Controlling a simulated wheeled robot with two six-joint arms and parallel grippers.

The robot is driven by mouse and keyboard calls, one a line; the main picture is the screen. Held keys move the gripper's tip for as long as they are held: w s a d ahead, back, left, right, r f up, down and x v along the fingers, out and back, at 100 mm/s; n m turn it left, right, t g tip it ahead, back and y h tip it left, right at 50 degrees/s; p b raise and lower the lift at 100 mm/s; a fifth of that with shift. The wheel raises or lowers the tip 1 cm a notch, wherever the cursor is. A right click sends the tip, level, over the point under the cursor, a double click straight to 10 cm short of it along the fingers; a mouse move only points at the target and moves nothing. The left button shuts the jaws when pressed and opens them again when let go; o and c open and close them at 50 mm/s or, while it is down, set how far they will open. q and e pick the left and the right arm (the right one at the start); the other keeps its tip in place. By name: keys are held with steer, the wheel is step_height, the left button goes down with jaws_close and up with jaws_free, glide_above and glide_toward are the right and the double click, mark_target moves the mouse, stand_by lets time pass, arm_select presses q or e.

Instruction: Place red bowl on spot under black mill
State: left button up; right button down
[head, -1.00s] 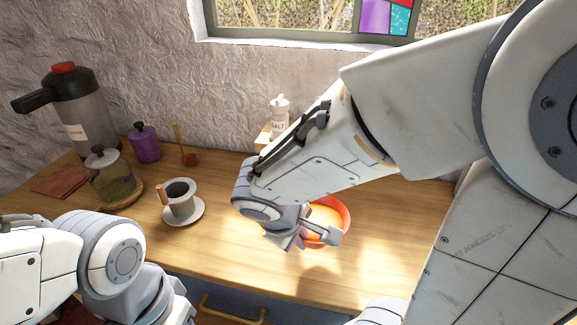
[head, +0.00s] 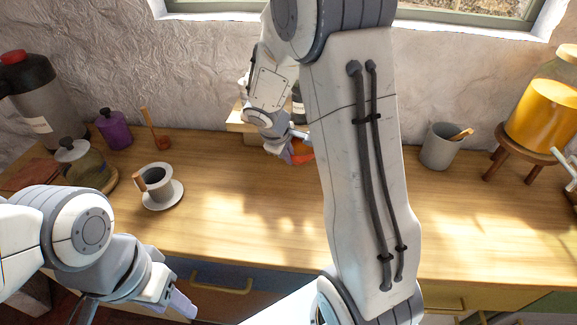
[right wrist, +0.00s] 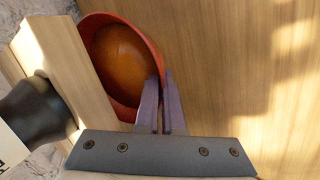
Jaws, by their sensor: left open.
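The red bowl (right wrist: 122,108), with an orange inside, lies in front of a light wooden riser (right wrist: 60,70) in the right wrist view. In the head view only a small part of the bowl (head: 301,154) shows past my arm. My right gripper (right wrist: 160,98) has its purple fingers close together on the bowl's rim. I cannot tell if the bowl touches the counter. A black mill (right wrist: 36,108) stands on the riser, partly cut off; in the head view the mill (head: 298,106) is mostly hidden by my right arm. My left gripper (head: 168,296) is open and empty at the counter's front.
A cup on a saucer (head: 163,197), a purple jar (head: 114,130), a glass jar (head: 80,160) and a large dispenser (head: 38,100) stand at left. A grey cup (head: 440,147) and an orange jar on a stand (head: 548,105) are at right. The middle counter is clear.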

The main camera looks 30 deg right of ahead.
step_height(320, 180, down, 4)
steer(key=shift+f+b, duration=0.1)
steer(key=shift+b, duration=0.5)
steer(key=shift+w+f, duration=0.1)
steer(key=shift+f, duration=0.2)
steer(key=shift+w+d+f, duration=0.1)
steer(key=shift+w+f, duration=0.05)
steer(key=shift+f, duration=0.15)
steer(key=c, duration=1)
jaws_free()
steer(key=shift+c, duration=0.2)
